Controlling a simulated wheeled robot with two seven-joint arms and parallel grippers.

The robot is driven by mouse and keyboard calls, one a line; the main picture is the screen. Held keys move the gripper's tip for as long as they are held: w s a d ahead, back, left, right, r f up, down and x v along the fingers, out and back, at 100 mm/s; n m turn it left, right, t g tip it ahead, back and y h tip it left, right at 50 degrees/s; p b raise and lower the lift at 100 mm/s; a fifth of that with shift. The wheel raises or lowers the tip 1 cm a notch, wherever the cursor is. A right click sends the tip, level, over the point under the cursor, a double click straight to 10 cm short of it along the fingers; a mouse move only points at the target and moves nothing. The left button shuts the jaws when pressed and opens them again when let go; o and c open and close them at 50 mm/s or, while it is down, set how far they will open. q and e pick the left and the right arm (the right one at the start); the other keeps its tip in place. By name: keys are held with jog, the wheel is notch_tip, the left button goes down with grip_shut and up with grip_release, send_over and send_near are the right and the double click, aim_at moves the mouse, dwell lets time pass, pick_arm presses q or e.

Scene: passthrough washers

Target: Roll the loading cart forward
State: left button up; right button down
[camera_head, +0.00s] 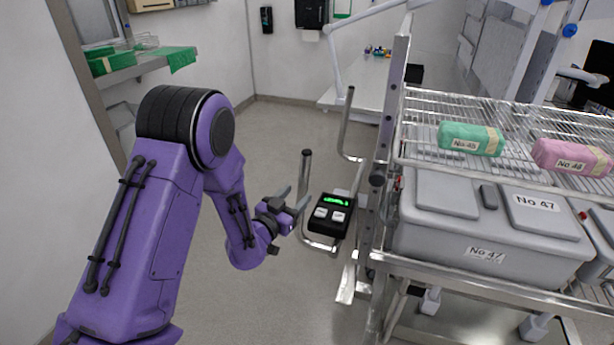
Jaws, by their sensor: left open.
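The loading cart (378,262) is a metal wire-shelf cart on the right, with wheels below. Two upright bar handles stick out from its left side; the nearer handle (306,178) is beside my left gripper (294,200), and the farther handle (346,125) stands behind it. A black control box (330,214) with a green display and two white buttons sits between the handle and the cart frame. My left gripper is open, with its fingers close to the nearer handle; I cannot tell whether they touch it. My right gripper is not in view.
The cart carries a grey bin (485,225) labelled No 47, a green pack (470,138) and a pink pack (572,157). A shelf (140,68) with green cloths is at the left wall. A counter (358,85) stands behind. The grey floor (270,130) between is clear.

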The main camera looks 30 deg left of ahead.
aim_at(307, 184)
pick_arm(q)
jog(key=w+p, duration=0.2)
jog(key=w, duration=0.4)
jog(key=shift+w+a, duration=0.15)
jog(key=shift+w, duration=0.2)
grip_shut()
dwell(0.9)
